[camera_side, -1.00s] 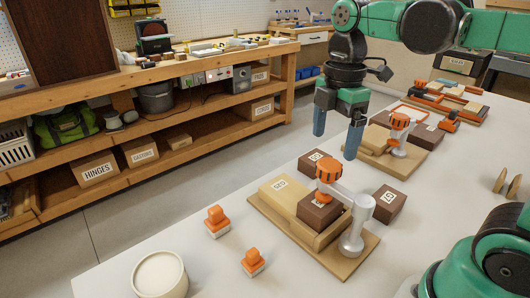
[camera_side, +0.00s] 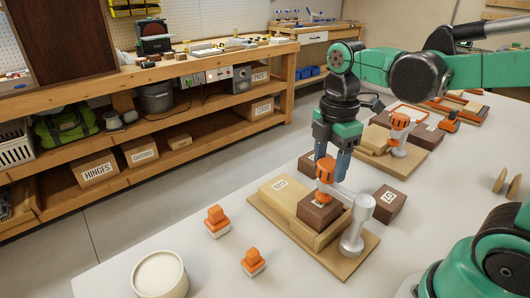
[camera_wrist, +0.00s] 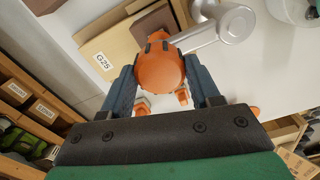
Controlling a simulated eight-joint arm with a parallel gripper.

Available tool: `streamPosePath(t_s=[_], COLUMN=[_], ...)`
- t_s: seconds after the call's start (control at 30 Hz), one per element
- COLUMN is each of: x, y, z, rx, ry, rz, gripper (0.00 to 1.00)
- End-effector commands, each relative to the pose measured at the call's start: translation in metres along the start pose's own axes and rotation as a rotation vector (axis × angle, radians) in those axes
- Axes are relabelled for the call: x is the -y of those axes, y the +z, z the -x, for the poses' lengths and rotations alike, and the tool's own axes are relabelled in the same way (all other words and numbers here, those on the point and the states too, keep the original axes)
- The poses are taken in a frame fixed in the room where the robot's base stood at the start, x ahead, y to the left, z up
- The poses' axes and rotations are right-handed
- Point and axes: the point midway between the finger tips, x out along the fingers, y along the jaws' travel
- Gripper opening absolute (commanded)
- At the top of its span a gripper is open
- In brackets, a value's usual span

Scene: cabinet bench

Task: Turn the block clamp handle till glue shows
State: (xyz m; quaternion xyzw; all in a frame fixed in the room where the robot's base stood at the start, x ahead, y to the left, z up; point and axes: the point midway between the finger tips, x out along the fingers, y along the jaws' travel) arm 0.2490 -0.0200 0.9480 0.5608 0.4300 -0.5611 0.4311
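The orange clamp handle (camera_side: 325,172) stands on the end of a grey clamp arm (camera_side: 352,198), over a dark brown block (camera_side: 320,211) in a pale wooden fixture. My gripper (camera_side: 331,160) is just above and around the handle, fingers pointing down. In the wrist view the handle (camera_wrist: 160,70) lies between my two blue-grey fingers (camera_wrist: 162,75), with a narrow gap seeming to show on each side. The gripper looks open. I see no glue at the block's edges; the handle's far side is hidden.
Two orange-handled stamps (camera_side: 216,220) and a round white tub (camera_side: 160,274) are at the front left. Another brown block (camera_side: 389,203) lies right of the fixture. A second clamp (camera_side: 399,128) stands behind. The table's front middle is clear.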

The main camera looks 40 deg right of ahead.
Motion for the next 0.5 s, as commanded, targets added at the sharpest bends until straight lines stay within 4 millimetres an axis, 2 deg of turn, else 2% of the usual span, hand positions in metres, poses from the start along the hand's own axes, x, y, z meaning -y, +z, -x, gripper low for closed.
streamPosePath(t_s=[0.03, 0.07, 0.33, 0.5], x=[0.0001, 0.0001, 0.0001, 0.0001], y=[0.0, 0.0, 0.0, -0.0001], z=[0.0001, 0.0001, 0.0002, 0.0], rx=[0.0, 0.0, 0.0, -0.001], ry=[-0.001, -0.001, -0.001, -0.002], rz=[0.0, 0.0, -0.029, -0.105], gripper=[0.11, 0.03, 0.03, 0.03])
